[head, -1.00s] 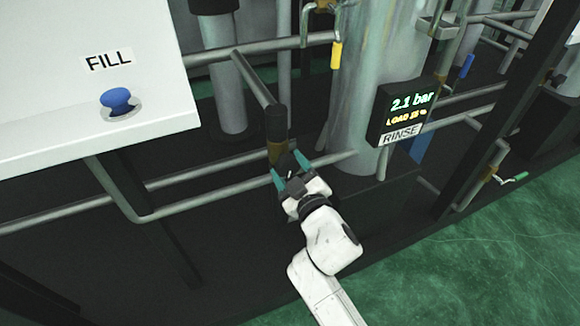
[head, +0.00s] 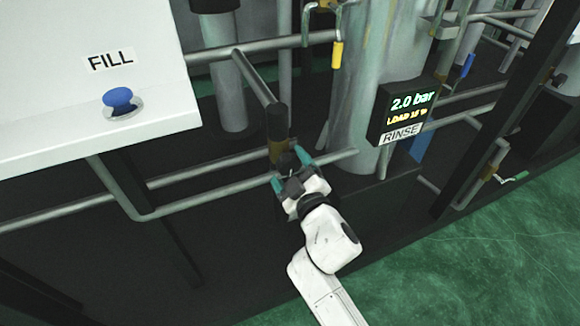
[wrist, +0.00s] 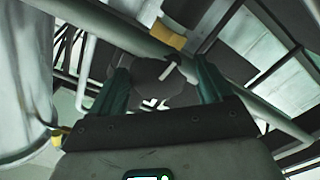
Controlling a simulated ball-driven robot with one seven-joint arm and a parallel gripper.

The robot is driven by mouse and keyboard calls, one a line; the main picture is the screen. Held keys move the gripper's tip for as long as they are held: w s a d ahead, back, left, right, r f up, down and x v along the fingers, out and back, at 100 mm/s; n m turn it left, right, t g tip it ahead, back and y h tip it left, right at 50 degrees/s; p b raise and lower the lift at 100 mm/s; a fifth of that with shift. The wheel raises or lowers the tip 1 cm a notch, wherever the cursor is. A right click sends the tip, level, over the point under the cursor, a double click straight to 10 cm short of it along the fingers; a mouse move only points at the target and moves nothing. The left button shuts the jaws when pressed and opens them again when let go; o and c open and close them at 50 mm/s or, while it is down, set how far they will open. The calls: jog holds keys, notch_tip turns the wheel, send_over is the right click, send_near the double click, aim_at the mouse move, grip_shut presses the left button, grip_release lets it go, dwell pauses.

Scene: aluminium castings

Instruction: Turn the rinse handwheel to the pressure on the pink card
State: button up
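The rinse handwheel (wrist: 150,72) is a dark grey knob with a pale mark, below a brass-coloured fitting in the wrist view. In the head view only a dark bit of the handwheel (head: 288,161) shows; my gripper hides the rest. My gripper (head: 291,172) has its teal fingers on either side of the handwheel, and they look closed on it; the fingers also show in the wrist view (wrist: 162,76). The RINSE display (head: 405,108) reads 2.0 bar, with a smaller yellow LOAD line that is hard to read. The pink card is not in view.
A white panel (head: 70,50) with a FILL label and a blue knob (head: 118,98) is at the upper left. Grey pipes (head: 200,198) run around the gripper. A large grey cylinder (head: 365,75) stands behind. Green floor (head: 450,270) is open at lower right.

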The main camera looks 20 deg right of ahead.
jog(key=shift+o, duration=0.4)
jog(key=shift+d+f, duration=0.1)
jog(key=shift+s, duration=0.15)
jog(key=shift+s, duration=0.3)
jog(key=s, duration=1)
